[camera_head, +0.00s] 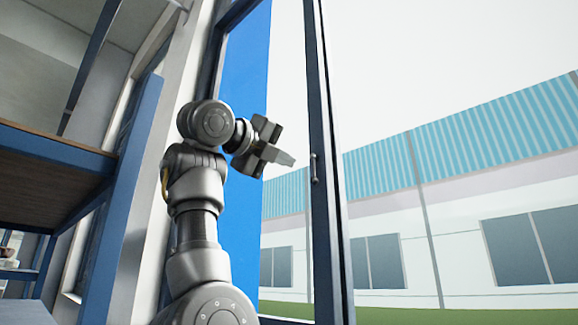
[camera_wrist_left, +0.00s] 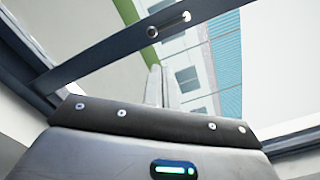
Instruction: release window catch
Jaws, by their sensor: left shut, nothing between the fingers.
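The window catch (camera_head: 314,168) is a small slim metal handle, upright on the dark blue window frame (camera_head: 322,225). In the left wrist view the catch (camera_wrist_left: 168,25) lies along the frame bar, beyond the fingertips. My left gripper (camera_head: 292,160) is shut and empty, just left of the catch in the head view, with a small gap showing between them. Its thin fingers (camera_wrist_left: 159,85) stand side by side in the left wrist view, pointing towards the bar. Whether the window is latched I cannot tell. My right gripper is not in view.
A blue-framed shelf rack (camera_head: 120,200) stands at the left, near my left arm. A white wall strip runs behind the arm. Through the glass a pale building (camera_head: 460,230) with a striped blue upper part and green ground show outside.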

